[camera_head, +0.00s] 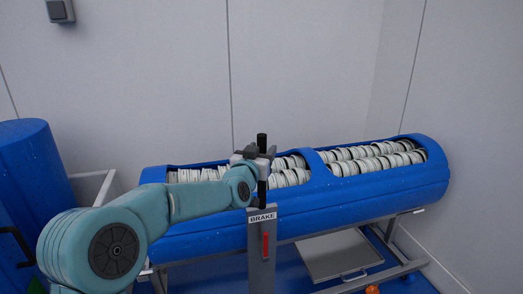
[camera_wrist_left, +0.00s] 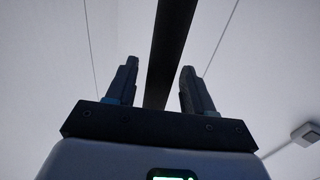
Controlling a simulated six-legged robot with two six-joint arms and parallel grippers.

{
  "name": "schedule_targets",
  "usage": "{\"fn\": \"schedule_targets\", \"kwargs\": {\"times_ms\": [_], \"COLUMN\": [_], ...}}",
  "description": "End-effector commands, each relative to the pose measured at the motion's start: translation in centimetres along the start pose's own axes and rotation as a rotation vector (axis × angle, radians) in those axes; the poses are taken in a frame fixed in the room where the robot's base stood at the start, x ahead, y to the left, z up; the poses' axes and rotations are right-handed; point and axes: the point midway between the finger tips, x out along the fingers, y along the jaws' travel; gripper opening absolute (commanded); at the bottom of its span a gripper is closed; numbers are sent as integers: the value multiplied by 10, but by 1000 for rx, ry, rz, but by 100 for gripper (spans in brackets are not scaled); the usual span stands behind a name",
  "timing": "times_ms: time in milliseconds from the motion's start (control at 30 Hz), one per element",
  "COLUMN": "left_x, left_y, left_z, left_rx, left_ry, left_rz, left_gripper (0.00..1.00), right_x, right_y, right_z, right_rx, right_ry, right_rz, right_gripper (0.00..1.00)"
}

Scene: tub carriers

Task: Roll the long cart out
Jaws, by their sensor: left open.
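The long cart carries a long blue tub (camera_head: 390,190) with two top openings filled with rows of white ring-like pieces (camera_head: 365,163). A grey post (camera_head: 262,250) in front of it bears a BRAKE label (camera_head: 262,217) and a red lever (camera_head: 266,245). A black upright bar (camera_head: 262,142) rises above the post. My left gripper (camera_head: 258,158) is at this bar, its arm covering part of the tub. In the left wrist view the open jaws (camera_wrist_left: 158,72) have the black bar (camera_wrist_left: 166,50) showing between them; contact cannot be told. My right gripper is not in view.
Another blue tub (camera_head: 35,185) stands at the left. Grey walls (camera_head: 300,70) close in behind and on the right, near the long tub's end. A grey panel (camera_head: 340,255) and frame bars (camera_head: 372,280) lie low under the tub. A wall switch (camera_head: 60,10) is at top left.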

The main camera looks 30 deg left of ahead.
Motion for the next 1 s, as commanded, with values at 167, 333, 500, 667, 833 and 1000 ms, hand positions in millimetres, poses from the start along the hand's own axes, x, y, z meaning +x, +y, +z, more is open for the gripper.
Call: {"fn": "schedule_targets", "kwargs": {"times_ms": [167,333,500,667,833,1000], "left_x": [4,4,4,4,4,3], "left_y": [0,0,0,0,0,0], "left_z": [0,0,0,0,0,1], "left_rx": [0,0,0,0,0,0], "left_ry": [-1,0,0,0,-1,-2], "left_rz": [0,0,0,-1,0,0], "left_gripper": [52,49,0,0,0,0], "right_x": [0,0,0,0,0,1], "right_y": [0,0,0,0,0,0], "right_z": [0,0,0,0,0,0], "right_rx": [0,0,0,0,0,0], "right_ry": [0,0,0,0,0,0], "right_rz": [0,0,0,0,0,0], "right_gripper": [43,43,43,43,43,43]}}
